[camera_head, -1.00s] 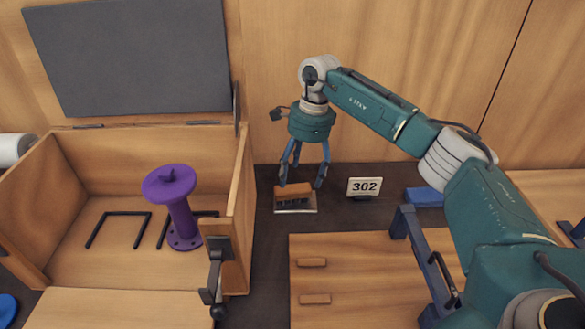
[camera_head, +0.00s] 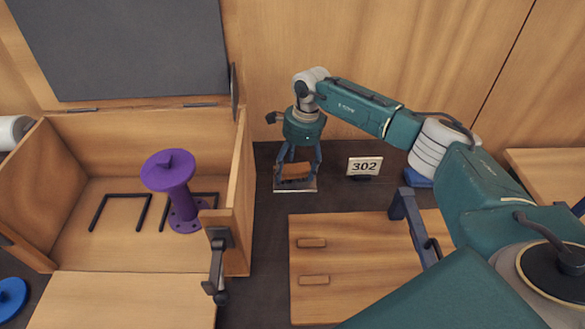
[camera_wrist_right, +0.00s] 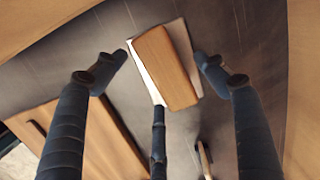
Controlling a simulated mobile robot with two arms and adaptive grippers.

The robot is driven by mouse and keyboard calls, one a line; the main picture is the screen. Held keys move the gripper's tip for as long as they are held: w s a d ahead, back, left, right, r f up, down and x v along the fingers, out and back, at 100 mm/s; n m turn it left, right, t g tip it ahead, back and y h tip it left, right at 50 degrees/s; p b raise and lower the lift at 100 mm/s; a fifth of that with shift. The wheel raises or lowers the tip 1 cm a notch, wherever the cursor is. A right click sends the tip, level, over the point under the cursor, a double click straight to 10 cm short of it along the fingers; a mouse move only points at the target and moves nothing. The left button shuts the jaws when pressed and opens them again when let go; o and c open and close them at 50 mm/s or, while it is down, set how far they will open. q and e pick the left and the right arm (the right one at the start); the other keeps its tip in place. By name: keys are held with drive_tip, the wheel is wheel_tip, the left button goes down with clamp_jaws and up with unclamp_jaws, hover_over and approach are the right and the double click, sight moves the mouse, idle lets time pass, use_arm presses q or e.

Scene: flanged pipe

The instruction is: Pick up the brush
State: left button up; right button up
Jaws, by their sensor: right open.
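The brush (camera_head: 296,171) has a brown wooden block and sits on a small light-coloured tray (camera_head: 296,188) on the dark surface behind the wooden board. My right gripper (camera_head: 298,178) is directly over the brush, pointing down, with its fingers spread around the block. In the right wrist view, the block of the brush (camera_wrist_right: 165,68) lies between the open fingers of the gripper (camera_wrist_right: 163,62), with gaps visible at its sides. The bristles are hidden there. My left gripper is not in view.
A wooden box (camera_head: 240,190) with an open lid stands left of the brush; a purple flanged pipe (camera_head: 175,195) is upright in it. A "302" sign (camera_head: 364,166) stands right of the brush. A wooden board (camera_head: 350,280) with small blocks lies in front.

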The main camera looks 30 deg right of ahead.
sight(293, 170)
drive_tip(key=shift+a+f, duration=0.15)
drive_tip(key=shift+f, duration=0.55)
drive_tip(key=shift+w+f, duration=0.1)
drive_tip(key=shift+f, duration=0.05)
drive_tip(key=c, duration=1.3)
drive_tip(key=shift+r, duration=0.85)
wheel_tip(293, 170, up, 18)
drive_tip(key=b, duration=0.5)
drive_tip(key=shift+r, duration=0.25)
